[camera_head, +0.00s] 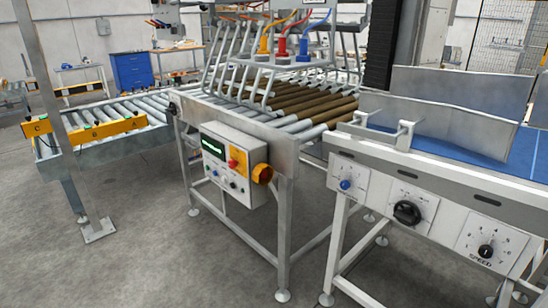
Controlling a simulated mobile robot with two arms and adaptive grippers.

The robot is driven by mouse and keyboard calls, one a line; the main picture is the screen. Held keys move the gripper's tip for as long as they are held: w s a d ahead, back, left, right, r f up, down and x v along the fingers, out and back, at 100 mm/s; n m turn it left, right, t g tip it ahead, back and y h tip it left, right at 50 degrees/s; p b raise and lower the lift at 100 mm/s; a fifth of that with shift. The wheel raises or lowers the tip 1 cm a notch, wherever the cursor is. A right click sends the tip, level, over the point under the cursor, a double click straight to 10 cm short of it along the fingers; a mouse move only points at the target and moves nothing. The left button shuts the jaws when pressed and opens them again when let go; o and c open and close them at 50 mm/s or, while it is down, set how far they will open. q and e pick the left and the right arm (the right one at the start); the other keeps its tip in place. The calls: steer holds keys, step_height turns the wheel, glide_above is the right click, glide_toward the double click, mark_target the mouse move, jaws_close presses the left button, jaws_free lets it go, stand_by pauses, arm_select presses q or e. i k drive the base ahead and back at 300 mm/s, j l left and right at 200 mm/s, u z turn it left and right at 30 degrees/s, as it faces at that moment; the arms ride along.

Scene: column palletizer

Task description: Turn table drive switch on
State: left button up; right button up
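Neither of my grippers is in view. No control carries a readable label naming the table drive switch, so I cannot tell which one it is. A control box (232,180) hangs on the roller table's front frame. The conveyor at right has a blue knob (346,184), a large black rotary knob (407,212) and a smaller black knob (486,251) marked SPEED.
A low roller conveyor (118,150) with yellow plates stands at left, beside a grey post (62,120). The blue belt (525,160) has metal side guides. Table legs stand at centre and right. The grey floor (130,255) at front left is clear.

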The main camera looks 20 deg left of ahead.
mark_target(233, 163)
steer(key=i+j+z, duration=0.35)
steer(key=j, duration=0.9)
steer(key=j+z, duration=0.4)
steer(key=j, duration=0.8)
